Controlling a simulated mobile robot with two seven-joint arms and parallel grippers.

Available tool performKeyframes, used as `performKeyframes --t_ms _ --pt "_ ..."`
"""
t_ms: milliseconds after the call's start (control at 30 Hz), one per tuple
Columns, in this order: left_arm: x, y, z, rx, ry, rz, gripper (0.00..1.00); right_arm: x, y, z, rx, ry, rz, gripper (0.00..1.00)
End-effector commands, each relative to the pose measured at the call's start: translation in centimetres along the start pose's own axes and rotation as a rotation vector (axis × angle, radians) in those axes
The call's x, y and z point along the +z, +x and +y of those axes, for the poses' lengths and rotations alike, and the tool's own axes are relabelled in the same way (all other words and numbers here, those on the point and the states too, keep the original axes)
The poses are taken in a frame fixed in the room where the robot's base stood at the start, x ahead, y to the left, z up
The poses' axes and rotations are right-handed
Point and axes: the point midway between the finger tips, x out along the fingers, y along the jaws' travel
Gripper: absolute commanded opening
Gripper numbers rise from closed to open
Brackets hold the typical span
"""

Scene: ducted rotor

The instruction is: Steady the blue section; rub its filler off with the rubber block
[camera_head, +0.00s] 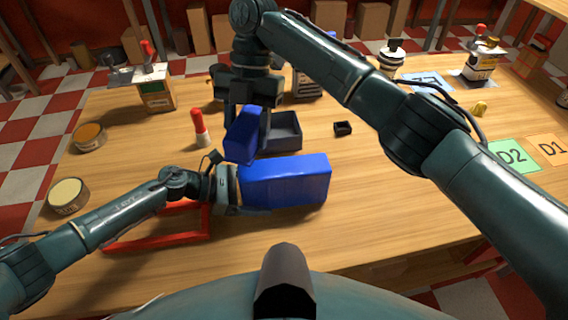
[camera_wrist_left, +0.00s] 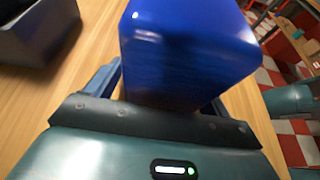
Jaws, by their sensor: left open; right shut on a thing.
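The large blue section (camera_head: 290,182) lies on the wooden table in the middle of the head view. It also fills the upper middle of the left wrist view (camera_wrist_left: 185,50). My left gripper (camera_head: 236,190) is at its left end, open, with one finger on each side of it in the wrist view; I cannot tell whether they touch it. My right gripper (camera_head: 245,103) is shut on a smaller blue block (camera_head: 241,136), apparently the rubber block, held tilted above and behind the section's left end. I cannot make out any filler on the section.
A dark grey tray (camera_head: 290,143) stands just behind the section. A red-topped bottle (camera_head: 199,128) is left of it, and a red frame (camera_head: 160,238) lies under my left arm. Two tins (camera_head: 68,197) stand at the left edge. A small black box (camera_head: 343,128) is on mostly clear table.

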Motion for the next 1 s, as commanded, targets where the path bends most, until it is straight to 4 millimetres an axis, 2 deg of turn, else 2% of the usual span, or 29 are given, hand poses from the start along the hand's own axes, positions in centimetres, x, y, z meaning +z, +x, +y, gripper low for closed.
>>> performKeyframes --t_ms 200,333,700,900,1000 --pt "0.0 -0.1 0.0 0.0 0.0 0.0 0.81 0.0 0.0 0.0 0.0 0.0 0.0 0.25" --pt "-0.1 -1.1 0.0 0.002 -0.001 0.001 0.81 0.0 0.0 0.0 0.0 0.0 0.0 0.25" --pt "-0.1 -8.6 0.0 0.003 -0.001 0.003 0.81 0.0 0.0 0.0 0.0 0.0 0.0 0.25" --pt "-0.1 -11.3 0.0 0.001 -0.001 0.001 0.81 0.0 0.0 0.0 0.0 0.0 0.0 0.25" --pt "0.0 -11.8 0.0 0.0 0.0 0.0 0.81 0.0 0.0 0.0 0.0 0.0 0.0 0.25"
